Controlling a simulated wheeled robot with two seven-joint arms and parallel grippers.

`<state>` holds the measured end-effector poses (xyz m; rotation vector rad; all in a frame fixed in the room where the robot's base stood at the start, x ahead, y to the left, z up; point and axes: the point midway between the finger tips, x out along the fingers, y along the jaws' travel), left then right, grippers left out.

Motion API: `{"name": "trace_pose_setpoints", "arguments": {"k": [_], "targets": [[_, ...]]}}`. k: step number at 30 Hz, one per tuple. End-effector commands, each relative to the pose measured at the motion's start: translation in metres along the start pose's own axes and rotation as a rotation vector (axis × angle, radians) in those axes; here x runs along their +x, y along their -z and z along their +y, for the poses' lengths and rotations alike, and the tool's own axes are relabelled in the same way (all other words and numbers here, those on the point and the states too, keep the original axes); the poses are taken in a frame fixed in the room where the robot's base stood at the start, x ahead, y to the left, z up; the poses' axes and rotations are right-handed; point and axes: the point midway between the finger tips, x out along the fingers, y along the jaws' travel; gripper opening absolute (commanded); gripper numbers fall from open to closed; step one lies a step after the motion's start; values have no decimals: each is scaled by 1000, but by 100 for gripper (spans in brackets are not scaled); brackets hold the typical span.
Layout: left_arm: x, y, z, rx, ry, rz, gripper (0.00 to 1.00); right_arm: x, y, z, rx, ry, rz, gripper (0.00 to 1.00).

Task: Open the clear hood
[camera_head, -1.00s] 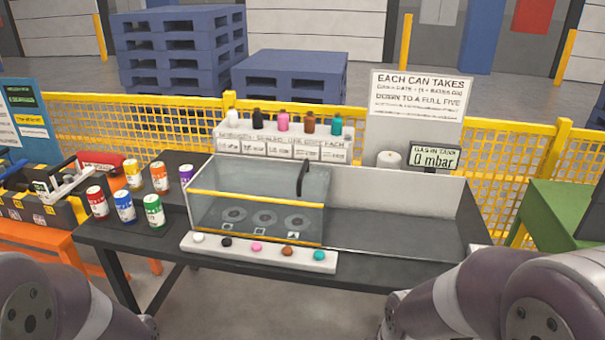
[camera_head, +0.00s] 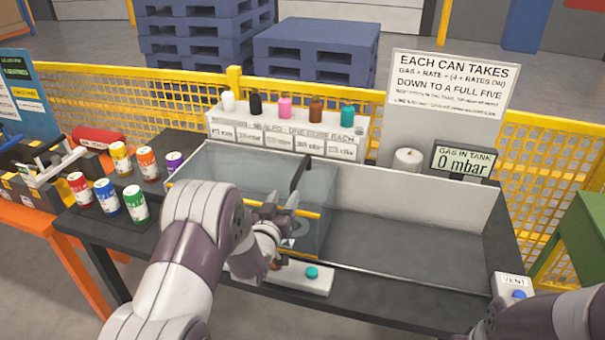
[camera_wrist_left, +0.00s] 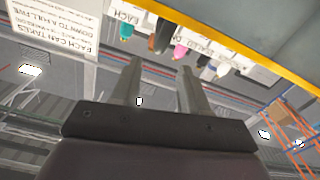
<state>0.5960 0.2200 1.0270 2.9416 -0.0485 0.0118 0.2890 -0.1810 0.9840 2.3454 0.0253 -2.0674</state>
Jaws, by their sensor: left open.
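The clear hood (camera_head: 235,178) is a see-through box with yellow edges on the left half of the bench. It sits down over the round discs. Its black handle (camera_head: 301,172) stands at the hood's right side. My left gripper (camera_head: 284,202) is in front of the hood, just below and left of the handle, and looks apart from it. In the left wrist view my left gripper (camera_wrist_left: 160,78) is open, with nothing between its fingers. My left arm hides the hood's lower left front. My right gripper is out of view; only part of my right arm shows.
Several coloured cans (camera_head: 107,197) stand left of the hood. A bottle rack (camera_head: 285,135) is behind it. A button strip (camera_head: 305,278) lies in front, partly hidden. The tray (camera_head: 410,255) to the right is empty. A vent box (camera_head: 513,285) stands front right.

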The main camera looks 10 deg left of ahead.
Motion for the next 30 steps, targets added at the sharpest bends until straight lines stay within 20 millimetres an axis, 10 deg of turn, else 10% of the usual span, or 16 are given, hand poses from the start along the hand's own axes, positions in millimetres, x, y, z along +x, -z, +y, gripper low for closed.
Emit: {"name": "trace_pose_setpoints", "arguments": {"k": [12,26,30], "targets": [[84,1,1,0,-1,-2,44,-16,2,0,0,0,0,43],[100,-1,0,1,0,-4,44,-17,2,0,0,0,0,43],[99,-1,0,1,0,-3,2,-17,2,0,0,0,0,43]]}}
